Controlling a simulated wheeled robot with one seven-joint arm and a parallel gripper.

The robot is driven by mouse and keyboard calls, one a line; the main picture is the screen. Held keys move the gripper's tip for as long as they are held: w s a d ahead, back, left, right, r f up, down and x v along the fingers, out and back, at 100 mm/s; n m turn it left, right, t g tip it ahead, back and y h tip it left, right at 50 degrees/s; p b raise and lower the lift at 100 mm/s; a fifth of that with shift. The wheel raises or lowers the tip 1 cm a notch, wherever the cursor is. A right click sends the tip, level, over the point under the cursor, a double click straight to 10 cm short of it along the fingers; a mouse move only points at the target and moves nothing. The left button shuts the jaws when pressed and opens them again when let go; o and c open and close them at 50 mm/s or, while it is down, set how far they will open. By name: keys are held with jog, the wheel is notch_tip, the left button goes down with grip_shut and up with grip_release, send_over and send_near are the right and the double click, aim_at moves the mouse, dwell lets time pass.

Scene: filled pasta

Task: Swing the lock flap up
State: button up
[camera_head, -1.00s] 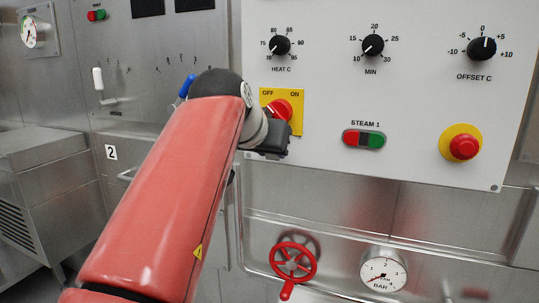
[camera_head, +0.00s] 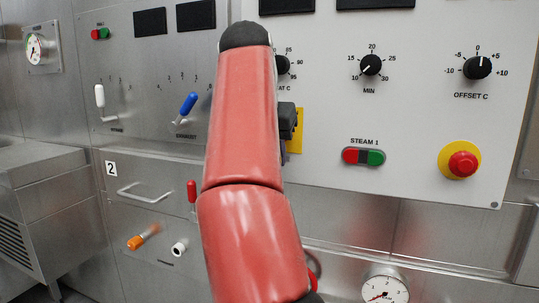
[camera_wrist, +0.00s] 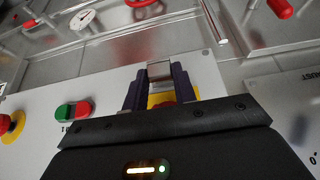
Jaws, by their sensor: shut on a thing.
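My gripper (camera_wrist: 160,76) is shut on a small metal-coloured flap (camera_wrist: 160,69), which I take to be the lock flap. The flap shows between the two dark purple fingertips in the wrist view. It sits at the yellow switch plate (camera_wrist: 163,99), by the panel's edge. A bit of the red switch shows between the fingers. In the head view the yellow plate (camera_head: 298,131) is mostly hidden behind my arm and gripper (camera_head: 285,157). The flap is not visible there, and its exact angle cannot be told.
The red and green STEAM 1 buttons (camera_head: 363,157) and red stop button (camera_head: 462,163) are to the right. My arm partly covers the HEAT C knob (camera_head: 283,65). Below are a gauge (camera_head: 385,290) and, at left, a handle (camera_head: 142,192) and small levers.

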dwell(0.5)
jog(key=o, duration=1)
jog(key=shift+w, duration=0.1)
